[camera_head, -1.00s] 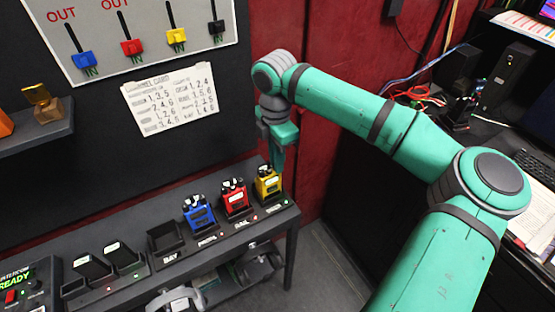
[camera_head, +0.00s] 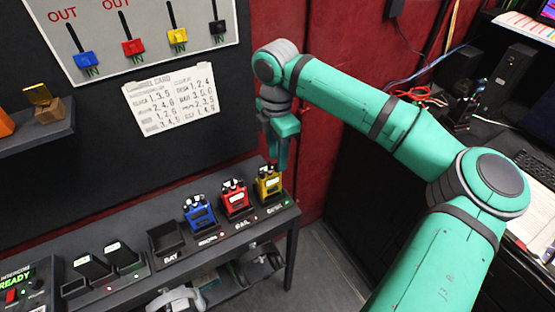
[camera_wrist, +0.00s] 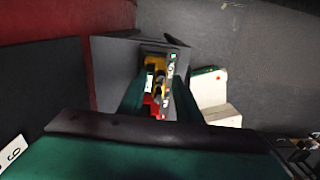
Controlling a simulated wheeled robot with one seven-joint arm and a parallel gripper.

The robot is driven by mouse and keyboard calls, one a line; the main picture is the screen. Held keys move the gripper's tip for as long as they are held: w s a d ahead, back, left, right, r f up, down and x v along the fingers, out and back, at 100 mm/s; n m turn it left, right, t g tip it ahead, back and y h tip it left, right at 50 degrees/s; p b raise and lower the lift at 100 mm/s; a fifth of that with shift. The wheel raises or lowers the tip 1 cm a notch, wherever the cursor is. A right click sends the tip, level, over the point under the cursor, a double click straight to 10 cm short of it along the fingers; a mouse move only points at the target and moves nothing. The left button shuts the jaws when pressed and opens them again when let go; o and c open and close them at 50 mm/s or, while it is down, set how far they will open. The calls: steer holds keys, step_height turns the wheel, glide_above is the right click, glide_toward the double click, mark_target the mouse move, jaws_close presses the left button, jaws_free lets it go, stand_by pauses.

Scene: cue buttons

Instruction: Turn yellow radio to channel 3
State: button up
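The yellow radio (camera_head: 268,188) stands upright in the rightmost dock of the dark bench, with dark knobs on top. My gripper (camera_head: 279,166) points down just above and behind its top, with two green fingers apart. In the wrist view the gripper (camera_wrist: 160,100) is open. Part of the yellow radio (camera_wrist: 160,62) and some red (camera_wrist: 153,106) show in the gap between the fingers. I cannot tell whether a finger touches a knob. The channel number on the radio is too small to read.
A red radio (camera_head: 235,197) and a blue radio (camera_head: 199,213) stand close on the left. An empty bay (camera_head: 166,240) is beyond them. A paper card with number rows (camera_head: 172,97) hangs on the wall. A red wall (camera_head: 335,130) is close behind my gripper.

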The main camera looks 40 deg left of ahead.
mark_target(276, 164)
step_height(276, 164, up, 9)
steer(key=shift+f, duration=0.2)
steer(key=shift+s+a, duration=0.1)
stand_by(0.5)
